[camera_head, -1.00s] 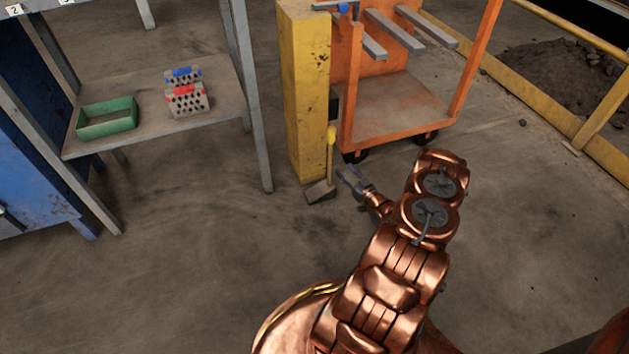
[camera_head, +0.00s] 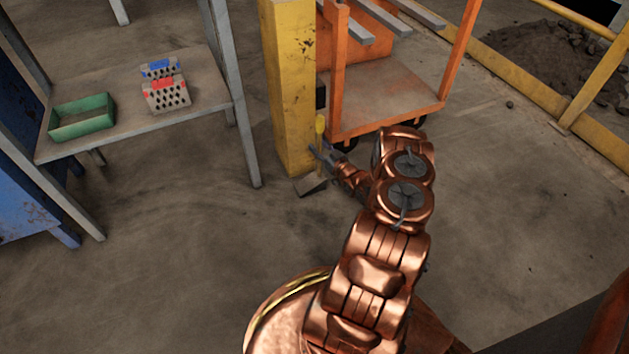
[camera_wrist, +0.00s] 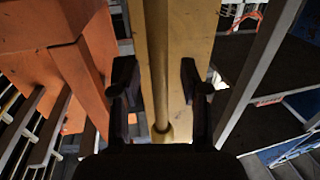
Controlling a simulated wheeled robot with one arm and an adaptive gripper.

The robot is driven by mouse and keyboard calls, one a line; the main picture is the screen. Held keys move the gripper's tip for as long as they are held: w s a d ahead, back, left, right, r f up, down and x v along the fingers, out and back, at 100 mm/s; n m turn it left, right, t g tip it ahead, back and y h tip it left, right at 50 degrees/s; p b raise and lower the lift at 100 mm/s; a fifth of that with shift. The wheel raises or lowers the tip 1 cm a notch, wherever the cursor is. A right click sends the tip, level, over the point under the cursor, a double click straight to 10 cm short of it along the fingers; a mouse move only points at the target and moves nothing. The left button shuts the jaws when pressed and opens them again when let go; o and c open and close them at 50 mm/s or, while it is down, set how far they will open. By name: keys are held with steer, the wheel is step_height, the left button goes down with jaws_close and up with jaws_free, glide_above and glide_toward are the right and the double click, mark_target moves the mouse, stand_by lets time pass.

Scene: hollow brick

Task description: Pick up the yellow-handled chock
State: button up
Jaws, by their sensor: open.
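The chock (camera_head: 311,185) is a grey wedge on the floor at the foot of the yellow post, with an upright yellow handle (camera_head: 320,126). My gripper (camera_head: 317,156) is at the handle in the head view, above the wedge. In the wrist view the handle (camera_wrist: 158,70) runs upright between the two fingers of my open gripper (camera_wrist: 157,85), with a gap on each side. The wedge does not show clearly in the wrist view. My gripper covers part of the handle in the head view.
The yellow post (camera_head: 289,80) stands close behind the chock. An orange cart (camera_head: 385,95) is to its right. A grey shelf table (camera_head: 210,90) on the left bears a green tray (camera_head: 82,117) and two hollow bricks (camera_head: 166,95). The floor in front is clear.

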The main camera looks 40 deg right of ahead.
jaws_close()
stand_by(0.4)
stand_by(0.4)
